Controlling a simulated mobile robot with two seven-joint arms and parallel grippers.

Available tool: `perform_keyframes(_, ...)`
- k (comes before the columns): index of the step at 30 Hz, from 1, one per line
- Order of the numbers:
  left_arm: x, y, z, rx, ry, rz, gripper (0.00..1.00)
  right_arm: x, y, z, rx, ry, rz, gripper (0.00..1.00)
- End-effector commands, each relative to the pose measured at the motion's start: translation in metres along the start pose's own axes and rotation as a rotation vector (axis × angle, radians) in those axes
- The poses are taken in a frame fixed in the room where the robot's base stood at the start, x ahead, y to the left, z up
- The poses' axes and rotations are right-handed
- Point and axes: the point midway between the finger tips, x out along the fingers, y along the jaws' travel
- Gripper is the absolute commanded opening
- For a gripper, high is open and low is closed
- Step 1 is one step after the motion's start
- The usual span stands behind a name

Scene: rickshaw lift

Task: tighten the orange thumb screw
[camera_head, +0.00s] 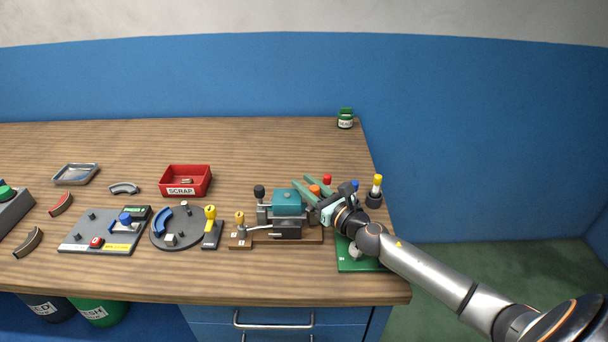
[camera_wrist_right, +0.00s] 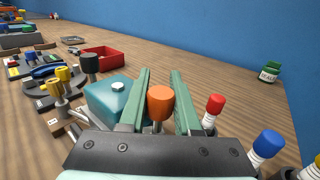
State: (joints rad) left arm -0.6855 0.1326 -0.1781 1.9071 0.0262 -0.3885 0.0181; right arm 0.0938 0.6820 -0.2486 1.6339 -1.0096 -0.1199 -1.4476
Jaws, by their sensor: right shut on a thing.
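The orange thumb screw (camera_head: 315,190) stands at the right end of the bench, just right of a teal block in a grey clamp fixture (camera_head: 287,203). In the right wrist view the screw's orange head (camera_wrist_right: 160,103) sits between the two green fingers of my right gripper (camera_wrist_right: 162,74), with a grey stem below it. My right gripper (camera_head: 304,187) reaches in from the right and is shut on the screw; its fingertips extend past the head. The lower stem is largely hidden by the gripper. My left gripper is not in view.
Red (camera_head: 327,179), blue (camera_head: 354,185) and yellow-capped (camera_head: 377,180) posts stand close to my right gripper. A black knob (camera_head: 259,190) rises left of the teal block. A red scrap bin (camera_head: 185,181) is behind left. The wooden bench is clear behind the fixture.

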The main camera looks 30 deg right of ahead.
Motion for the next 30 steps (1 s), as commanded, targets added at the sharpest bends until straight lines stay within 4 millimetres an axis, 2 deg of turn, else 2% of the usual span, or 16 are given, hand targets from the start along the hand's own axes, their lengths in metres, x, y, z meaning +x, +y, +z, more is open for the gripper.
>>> perform_keyframes(1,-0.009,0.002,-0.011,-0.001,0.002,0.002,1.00,0.000,0.001,0.006,0.005,0.001,-0.044,0.00)
perform_keyframes(3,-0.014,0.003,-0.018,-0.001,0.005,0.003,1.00,0.000,-0.001,0.005,0.006,0.001,-0.111,0.00)
perform_keyframes(12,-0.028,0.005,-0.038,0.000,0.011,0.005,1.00,-0.002,-0.009,0.002,0.006,0.001,-0.397,0.00)
perform_keyframes(21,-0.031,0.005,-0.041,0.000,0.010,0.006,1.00,-0.005,-0.017,-0.001,0.005,0.001,-0.664,0.00)
perform_keyframes(30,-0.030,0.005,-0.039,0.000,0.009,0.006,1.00,-0.009,-0.022,-0.001,0.002,0.001,-0.850,0.00)
